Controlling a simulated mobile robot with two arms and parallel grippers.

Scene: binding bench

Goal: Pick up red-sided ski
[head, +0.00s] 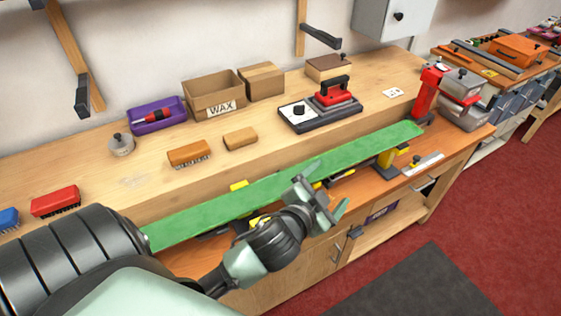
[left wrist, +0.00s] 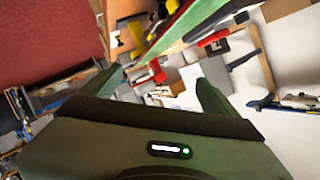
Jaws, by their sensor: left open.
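A long ski (head: 255,192) with a green face lies along the front of the bench, on yellow-and-black supports. In the left wrist view the ski (left wrist: 195,15) crosses the top, its green face beside a thin red strip that looks like its side. My left gripper (head: 326,190) is open and empty at the ski's near edge, around mid-length. One finger overlaps the ski in the picture; I cannot tell if it touches. Both fingers also show in the left wrist view (left wrist: 152,88), with nothing between them. My right gripper is not in view.
A red waxing iron (head: 338,94) stands on its pad behind the ski. Brushes, a WAX box (head: 214,92) and a purple tray (head: 156,118) sit farther back. A red vise-like device (head: 428,93) stands near the ski's right end. Open floor (head: 460,230) lies in front.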

